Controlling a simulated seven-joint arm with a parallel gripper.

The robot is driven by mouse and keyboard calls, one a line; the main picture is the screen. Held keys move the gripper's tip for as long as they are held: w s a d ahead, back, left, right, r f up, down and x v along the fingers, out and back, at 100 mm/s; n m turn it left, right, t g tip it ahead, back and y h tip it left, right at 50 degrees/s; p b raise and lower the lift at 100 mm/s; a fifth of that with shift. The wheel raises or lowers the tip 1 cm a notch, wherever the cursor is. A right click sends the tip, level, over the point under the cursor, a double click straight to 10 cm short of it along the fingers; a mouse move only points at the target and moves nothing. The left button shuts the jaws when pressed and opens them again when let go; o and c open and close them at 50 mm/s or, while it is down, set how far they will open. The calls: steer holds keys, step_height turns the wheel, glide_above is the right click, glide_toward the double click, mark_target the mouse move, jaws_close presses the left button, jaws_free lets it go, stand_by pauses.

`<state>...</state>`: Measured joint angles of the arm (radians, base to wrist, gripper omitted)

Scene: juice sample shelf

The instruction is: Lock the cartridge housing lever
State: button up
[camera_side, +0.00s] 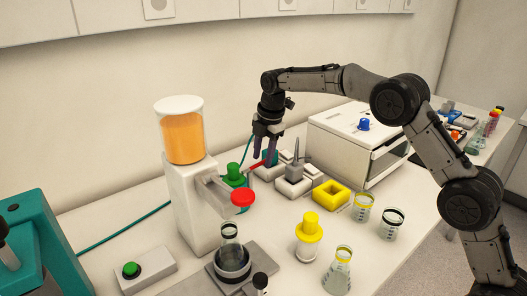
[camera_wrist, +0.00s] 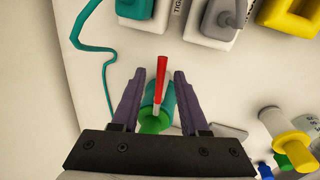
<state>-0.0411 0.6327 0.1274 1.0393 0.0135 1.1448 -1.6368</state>
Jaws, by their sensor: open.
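The cartridge housing is probably the teal-green cylinder (camera_wrist: 168,103) seen between my fingers in the wrist view, with a brighter green end nearest my palm. A lever with a red handle (camera_wrist: 161,62) and a pale lower part lies over it, pointing away from my palm. In the side view the red lever (camera_side: 257,164) shows as a short bar beside my fingertips. My gripper (camera_side: 265,158) is open and points down, its two purple fingers (camera_wrist: 160,76) on either side of the lever with gaps showing. Contact and the lever's latch are not visible.
A white-based block with a grey upright handle (camera_side: 293,173) and a yellow square holder (camera_side: 330,194) stand nearby. The juice dispenser (camera_side: 182,180) with a red knob is at the left, a white box (camera_side: 350,140) behind. A teal cable (camera_wrist: 82,40) runs along the table.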

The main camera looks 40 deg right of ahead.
step_height(320, 180, up, 14)
steer(key=s, duration=0.2)
steer(key=shift+s+d+f, duration=0.15)
steer(key=shift+s+f, duration=0.05)
steer(key=shift+s, duration=0.15)
steer(key=s+d+r+m+t, duration=0.1)
steer(key=s+r+t, duration=0.1)
steer(key=s+r, duration=1.05)
steer(key=s+d+f+m+t, duration=0.15)
steer(key=s+m, duration=0.35)
steer(key=s, duration=0.9)
steer(key=s+f+m, duration=1.3)
steer(key=f, duration=0.5)
steer(key=shift+s+f, duration=0.15)
steer(key=shift+f, duration=0.05)
